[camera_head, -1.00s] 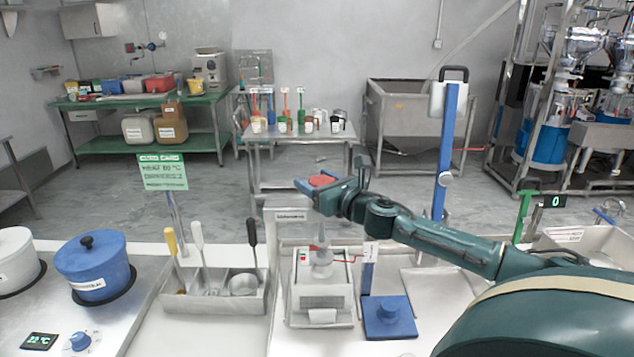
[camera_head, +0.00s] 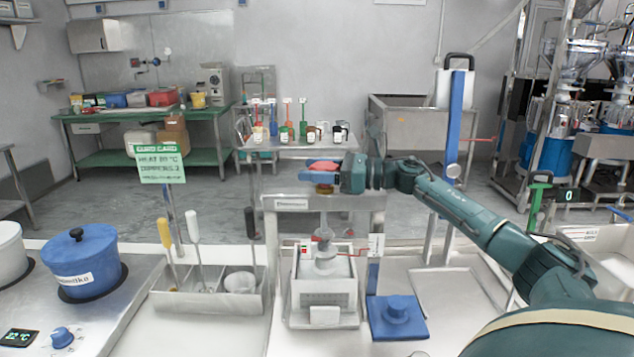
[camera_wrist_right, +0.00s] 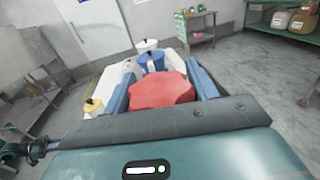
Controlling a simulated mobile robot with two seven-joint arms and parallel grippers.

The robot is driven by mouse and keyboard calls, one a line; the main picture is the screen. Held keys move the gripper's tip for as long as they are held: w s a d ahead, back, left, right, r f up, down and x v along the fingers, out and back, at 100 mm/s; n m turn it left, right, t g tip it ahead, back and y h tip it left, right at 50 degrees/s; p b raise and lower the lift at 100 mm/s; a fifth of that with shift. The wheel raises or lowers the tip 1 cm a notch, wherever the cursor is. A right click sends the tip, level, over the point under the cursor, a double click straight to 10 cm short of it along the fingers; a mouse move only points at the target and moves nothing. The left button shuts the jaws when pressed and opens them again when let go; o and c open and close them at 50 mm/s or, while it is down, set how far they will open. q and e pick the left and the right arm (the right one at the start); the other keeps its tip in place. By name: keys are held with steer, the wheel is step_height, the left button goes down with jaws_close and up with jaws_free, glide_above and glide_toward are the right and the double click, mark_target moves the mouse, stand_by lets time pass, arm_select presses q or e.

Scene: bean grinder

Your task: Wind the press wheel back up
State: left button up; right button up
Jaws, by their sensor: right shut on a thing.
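The red press wheel (camera_head: 323,166) sits above the press frame (camera_head: 290,203), whose post drops to a white block with a grey plunger (camera_head: 325,262). My right gripper (camera_head: 326,172) reaches in from the right at wheel height, shut on the wheel. In the right wrist view the red wheel (camera_wrist_right: 160,93) fills the space between the two blue fingers. The gripper hides part of the wheel in the head view. My left gripper is not in view.
A blue pot (camera_head: 88,262) stands on the hob at left. A steel holder (camera_head: 208,290) with utensils and a green card on a post (camera_head: 160,163) stand left of the press. A blue tamper base (camera_head: 397,316) and a tall blue post (camera_head: 454,130) stand to its right.

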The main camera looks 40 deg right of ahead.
steer(key=shift+n+g+y+b, duration=0.4)
steer(key=shift+n+g+y, duration=0.5)
steer(key=shift+g+y, duration=0.1)
steer(key=n+g, duration=0.1)
steer(key=n+g+y+b, duration=0.1)
steer(key=g+y, duration=0.1)
steer(key=shift+s+a+n+g, duration=0.2)
steer(key=shift+s+n+g, duration=0.1)
steer(key=shift+n, duration=0.1)
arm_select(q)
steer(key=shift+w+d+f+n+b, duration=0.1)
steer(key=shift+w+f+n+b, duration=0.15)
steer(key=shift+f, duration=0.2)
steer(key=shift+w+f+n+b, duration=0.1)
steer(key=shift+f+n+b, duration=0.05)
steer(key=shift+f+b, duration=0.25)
arm_select(e)
steer(key=shift+n+g+y, duration=0.6)
steer(key=shift+g, duration=0.3)
arm_select(q)
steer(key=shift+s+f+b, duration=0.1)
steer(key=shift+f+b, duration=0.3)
steer(key=shift+b, duration=0.05)
arm_select(e)
steer(key=shift+s+a+n+g+y, duration=0.15)
steer(key=shift+n+g+y, duration=0.15)
steer(key=shift+n+g, duration=0.45)
